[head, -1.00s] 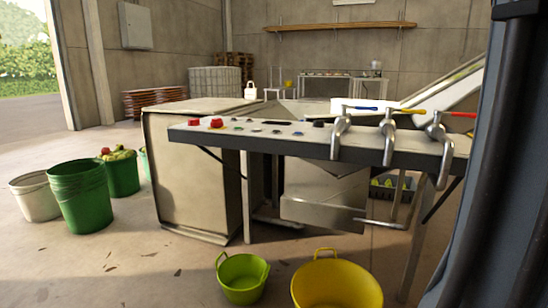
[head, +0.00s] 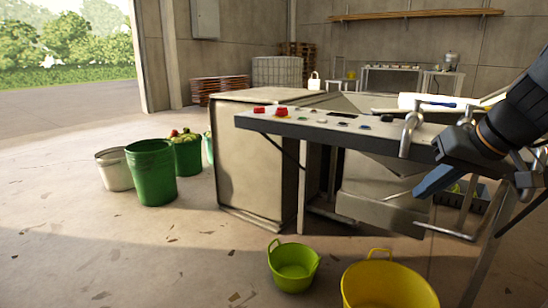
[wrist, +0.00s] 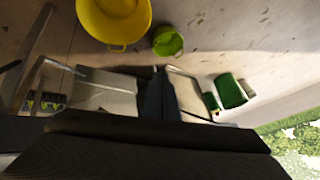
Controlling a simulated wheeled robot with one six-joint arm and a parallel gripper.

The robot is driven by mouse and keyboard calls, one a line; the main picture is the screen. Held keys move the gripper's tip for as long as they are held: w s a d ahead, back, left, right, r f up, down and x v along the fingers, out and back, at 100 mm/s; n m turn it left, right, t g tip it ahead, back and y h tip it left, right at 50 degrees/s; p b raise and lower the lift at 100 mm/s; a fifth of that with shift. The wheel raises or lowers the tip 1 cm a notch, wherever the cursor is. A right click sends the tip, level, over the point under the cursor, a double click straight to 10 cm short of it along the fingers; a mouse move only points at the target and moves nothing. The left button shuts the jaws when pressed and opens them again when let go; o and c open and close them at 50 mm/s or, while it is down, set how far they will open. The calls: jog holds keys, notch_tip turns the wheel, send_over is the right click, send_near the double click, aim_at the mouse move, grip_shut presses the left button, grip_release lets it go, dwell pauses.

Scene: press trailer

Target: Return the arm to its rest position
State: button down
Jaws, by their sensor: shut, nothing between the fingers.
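My gripper (head: 432,182) is at the right of the head view, in front of the press trailer's control panel (head: 290,121). Its blue-grey fingers are shut with nothing between them. They point down and to the left, just below the panel's edge. My dark arm comes in from the right and covers part of the panel and its valve handles. In the wrist view the shut fingers (wrist: 155,90) stand up in the middle, and the trailer lies behind them.
A green tub (head: 293,267) and a yellow tub (head: 388,287) stand on the floor in front. A tall green bucket (head: 151,175) and a white bucket (head: 115,171) stand at the left. A metal valve (head: 411,132) rises from the panel near my arm.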

jog(key=s+a+f+n+g+y, duration=0.1)
jog(key=s+a+f+n+g, duration=0.15)
jog(key=a, duration=0.75)
jog(key=s+a+f+n+g+y, duration=0.1)
jog(key=a+f, duration=0.2)
jog(key=a, duration=0.8)
jog(key=s+a+f+n+g+h, duration=0.1)
jog(key=s+a+f+n+g, duration=0.15)
jog(key=s+a, duration=0.5)
jog(key=s+a+f+n+g+h, duration=0.1)
jog(key=s+a+f+n, duration=0.15)
jog(key=s+a, duration=0.5)
jog(key=d+r+m+h+p, duration=0.1)
jog(key=d+r+m+p, duration=0.2)
jog(key=d+r+p, duration=0.7)
jog(key=d+r+m+h+p, duration=0.1)
jog(key=d+r+m+p, duration=0.2)
jog(key=d+r+p, duration=0.7)
notch_tip(320, 180, up, 7)
jog(key=p, duration=1.6)
jog(key=shift+s+d, duration=0.25)
jog(key=shift+d, duration=0.15)
jog(key=shift+f+m, duration=0.1)
jog(key=shift+m, duration=0.15)
